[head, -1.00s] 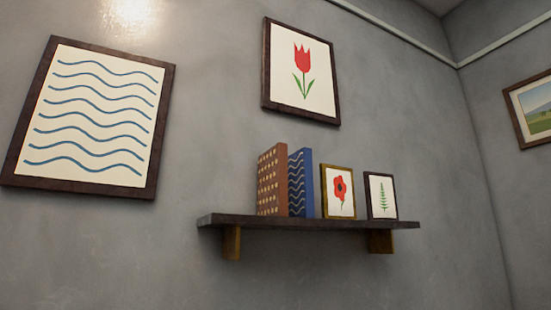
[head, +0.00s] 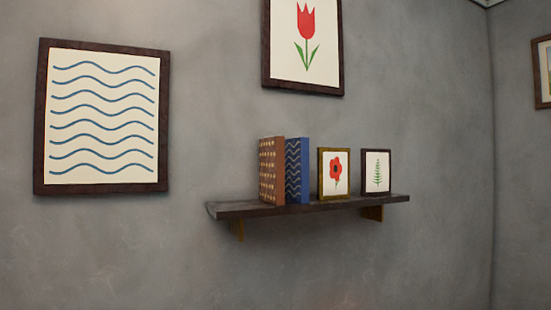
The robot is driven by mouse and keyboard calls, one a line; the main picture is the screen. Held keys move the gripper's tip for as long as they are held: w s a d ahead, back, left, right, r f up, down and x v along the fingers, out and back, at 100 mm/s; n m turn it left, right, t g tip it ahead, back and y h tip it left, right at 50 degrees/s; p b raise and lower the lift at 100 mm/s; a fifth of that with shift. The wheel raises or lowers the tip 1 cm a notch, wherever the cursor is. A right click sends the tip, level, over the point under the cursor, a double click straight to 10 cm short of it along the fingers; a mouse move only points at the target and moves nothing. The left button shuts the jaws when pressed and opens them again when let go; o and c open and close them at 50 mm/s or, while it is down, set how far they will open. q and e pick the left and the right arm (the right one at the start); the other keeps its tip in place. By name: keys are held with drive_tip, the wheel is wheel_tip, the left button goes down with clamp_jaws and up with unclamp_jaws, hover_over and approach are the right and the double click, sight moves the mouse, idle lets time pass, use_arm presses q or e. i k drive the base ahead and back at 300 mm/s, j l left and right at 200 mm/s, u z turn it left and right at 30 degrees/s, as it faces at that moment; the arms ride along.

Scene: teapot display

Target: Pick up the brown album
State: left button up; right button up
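The brown album (head: 271,171) stands upright at the left part of a dark wall shelf (head: 330,204) in the head view. Its side shows a pattern of small pale marks. Neither of my grippers is in view, and nothing is holding the brown album.
On the shelf, right of the albums, stand a gold-framed red flower picture (head: 334,174) and a dark-framed fern picture (head: 376,172). A wave picture (head: 102,118) and a tulip picture (head: 303,45) hang on the wall. The space in front of the shelf looks clear.

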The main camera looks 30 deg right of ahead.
sight(272, 149)
drive_tip(key=l+z, duration=0.1)
drive_tip(key=l, duration=0.35)
drive_tip(key=i+l, duration=0.15)
drive_tip(key=l, duration=0.35)
drive_tip(key=l+z, duration=0.15)
drive_tip(key=l, duration=0.3)
drive_tip(key=i+l+z, duration=0.1)
drive_tip(key=l, duration=0.35)
drive_tip(key=i+l+z, duration=0.1)
drive_tip(key=l, duration=0.35)
drive_tip(key=i+l, duration=0.2)
drive_tip(key=l, duration=0.25)
drive_tip(key=k+z, duration=0.05)
